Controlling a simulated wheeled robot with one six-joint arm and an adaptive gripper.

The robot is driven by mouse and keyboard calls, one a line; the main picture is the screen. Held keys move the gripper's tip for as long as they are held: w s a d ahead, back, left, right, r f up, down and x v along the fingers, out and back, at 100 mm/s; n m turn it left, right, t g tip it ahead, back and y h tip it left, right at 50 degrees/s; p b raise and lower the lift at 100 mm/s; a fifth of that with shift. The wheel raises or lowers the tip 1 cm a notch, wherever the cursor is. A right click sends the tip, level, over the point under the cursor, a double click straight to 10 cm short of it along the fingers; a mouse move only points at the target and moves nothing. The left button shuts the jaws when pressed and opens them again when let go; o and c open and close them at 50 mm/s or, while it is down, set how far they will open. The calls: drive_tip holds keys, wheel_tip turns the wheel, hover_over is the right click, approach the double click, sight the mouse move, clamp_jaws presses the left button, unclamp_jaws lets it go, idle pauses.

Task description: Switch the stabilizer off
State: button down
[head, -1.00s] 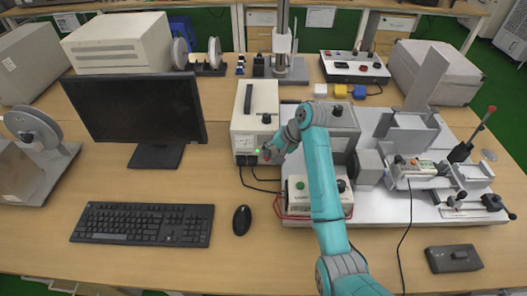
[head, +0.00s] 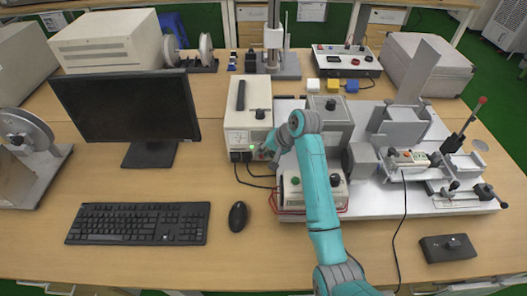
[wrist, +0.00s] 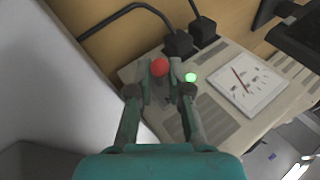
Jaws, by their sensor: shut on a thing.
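The stabilizer (head: 236,130) is a beige box with a dial meter on its front, standing right of the monitor. In the wrist view its front panel shows the meter (wrist: 250,82), a lit green lamp (wrist: 190,77) and a red-topped switch (wrist: 159,67). My gripper (wrist: 160,72) has its two fingers on either side of this switch and is shut on it. In the head view my gripper (head: 272,152) is at the lower right of the stabilizer's front, partly hidden by my arm. The fingers hide the base of the switch.
Two black plugs (wrist: 179,44) with cables sit in the panel beside the switch. A grey box (head: 335,112) stands right of the stabilizer, and a box with a green button (head: 294,181) in front. The keyboard (head: 138,223) and mouse (head: 238,216) lie at left front.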

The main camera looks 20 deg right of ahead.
drive_tip(key=shift+s+f+n+t+h, duration=0.1)
drive_tip(key=shift+f+n+t+h, duration=0.1)
drive_tip(key=shift+t, duration=0.4)
drive_tip(key=shift+s+f+n+t+h, duration=0.1)
drive_tip(key=shift+f+t+h, duration=0.1)
drive_tip(key=shift+t, duration=0.4)
drive_tip(key=c, duration=1.1)
unclamp_jaws()
drive_tip(key=v, duration=1.2)
